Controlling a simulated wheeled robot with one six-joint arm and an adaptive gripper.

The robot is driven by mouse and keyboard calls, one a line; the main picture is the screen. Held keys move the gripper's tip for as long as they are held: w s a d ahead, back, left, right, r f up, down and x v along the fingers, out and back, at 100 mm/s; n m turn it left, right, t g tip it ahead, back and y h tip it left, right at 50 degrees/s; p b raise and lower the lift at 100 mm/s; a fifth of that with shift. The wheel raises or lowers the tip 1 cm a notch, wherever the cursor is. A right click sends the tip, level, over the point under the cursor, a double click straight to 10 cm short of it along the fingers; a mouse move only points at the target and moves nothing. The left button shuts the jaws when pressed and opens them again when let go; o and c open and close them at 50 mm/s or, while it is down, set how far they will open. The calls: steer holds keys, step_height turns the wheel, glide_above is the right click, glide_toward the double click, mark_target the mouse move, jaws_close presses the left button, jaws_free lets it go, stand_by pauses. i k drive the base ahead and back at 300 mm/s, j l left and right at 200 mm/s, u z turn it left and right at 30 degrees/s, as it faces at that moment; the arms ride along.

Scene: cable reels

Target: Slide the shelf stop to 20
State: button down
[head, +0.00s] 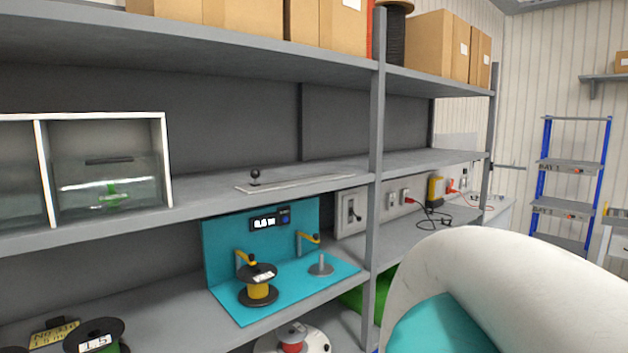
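The shelf stop shows as a small black ball knob (255,174) on a short stem. It stands upright near the left end of a flat, pale grey rail (305,183). The rail lies along the front part of the middle shelf (350,178). Any scale marks or numbers on the rail are too small to read. My gripper is not in view. A large white and teal link of my arm fills the lower right and hides what is behind it.
A white-framed case with clear fronts (167,160) stands left of the rail. A shelf post (376,130) rises near the rail's right end. Below sits a teal winding station (225,245) with a yellow reel (258,290). The middle shelf behind the rail is clear.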

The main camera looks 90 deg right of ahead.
mark_target(254, 174)
steer(key=z, duration=1.9)
